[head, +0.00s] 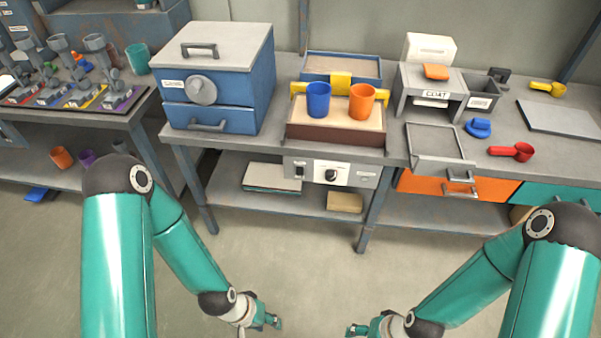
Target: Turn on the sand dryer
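A blue cabinet (220,85) with a grey lid, a round grey dial and a lower drawer stands on the middle bench. Right of it, a sand-coloured tray (335,133) has a white control panel (317,172) below it on the bench front, with a black knob (331,175) and a small dark switch (299,171). The labels are too small to read, so I cannot tell which is the sand dryer. My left gripper (272,321) and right gripper (356,330) are low in front of the bench, apart from everything. Their finger openings are unclear.
A blue cup (318,99) and an orange cup (361,101) stand over the tray at a yellow holder (340,83). A grey COAT station (437,95) and a red scoop (511,152) are right. An orange drawer (428,184) is below. The floor before the bench is clear.

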